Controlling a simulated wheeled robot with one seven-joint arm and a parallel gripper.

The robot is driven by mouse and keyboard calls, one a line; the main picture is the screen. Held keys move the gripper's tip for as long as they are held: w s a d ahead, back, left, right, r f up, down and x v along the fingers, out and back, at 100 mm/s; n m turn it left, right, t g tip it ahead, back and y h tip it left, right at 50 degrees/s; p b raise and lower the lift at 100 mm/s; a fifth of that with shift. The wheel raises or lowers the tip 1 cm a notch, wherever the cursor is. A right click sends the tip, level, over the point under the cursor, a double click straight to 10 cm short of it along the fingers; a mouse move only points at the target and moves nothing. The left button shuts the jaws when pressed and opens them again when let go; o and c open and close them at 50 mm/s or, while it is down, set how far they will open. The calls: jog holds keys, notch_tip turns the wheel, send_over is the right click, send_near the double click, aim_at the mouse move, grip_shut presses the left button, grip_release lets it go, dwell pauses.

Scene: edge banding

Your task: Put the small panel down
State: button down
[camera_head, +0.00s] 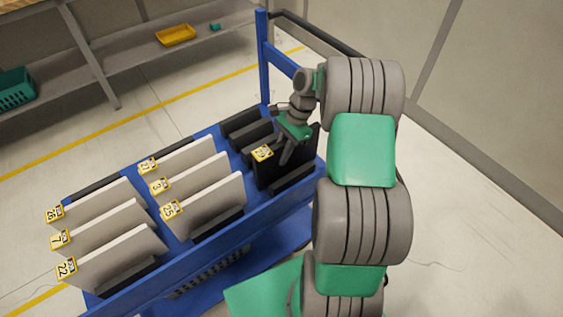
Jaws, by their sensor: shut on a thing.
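My gripper (290,150) is at the right end of a blue cart (240,236), pointing down. It is shut on a small dark panel (270,174) with a yellow numbered label (262,153) at its upper left corner. The panel is upright among black slotted holders (293,178) on the cart. Whether its lower edge rests in a slot is hidden. The label's number is too small to read surely. My arm covers part of the cart's right end.
Several pale panels with yellow labels stand upright in two rows, a middle row (205,205) and a left row (118,262). A blue post (263,60) and rail rise at the cart's far right end. A grey shelf (150,50) stands behind, with floor between.

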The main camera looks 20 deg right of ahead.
jog(key=shift+f, duration=1.3)
jog(key=c, duration=1.3)
grip_release()
